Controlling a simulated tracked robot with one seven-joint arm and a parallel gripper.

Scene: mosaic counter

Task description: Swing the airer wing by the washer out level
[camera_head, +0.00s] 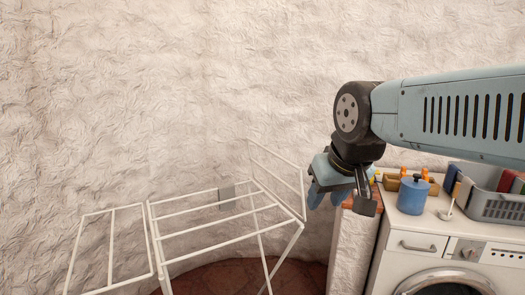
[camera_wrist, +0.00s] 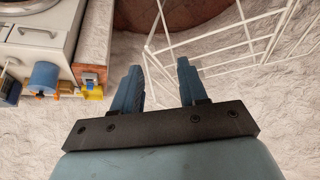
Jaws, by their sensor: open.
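The white wire airer (camera_head: 205,236) stands left of the washer (camera_head: 415,256). Its wing by the washer (camera_head: 277,176) is tilted up steeply from the middle rack's right side. The other wing (camera_head: 110,252) extends to the left, roughly level. My gripper (camera_head: 318,194) is open and points down, just right of the raised wing in the head view. In the wrist view my gripper (camera_wrist: 158,72) has two blue fingers spread apart, with white airer wires (camera_wrist: 228,48) beyond and to the right. Nothing is clearly held; whether a finger touches a wire cannot be told.
A narrow tiled ledge (camera_head: 352,240) stands between airer and washer. On the washer top are a blue canister (camera_head: 413,195), orange-capped bottles (camera_head: 425,174) and a grey crate (camera_head: 497,207) with coloured items. A rough pale wall (camera_head: 180,90) rises behind. The space above the airer is clear.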

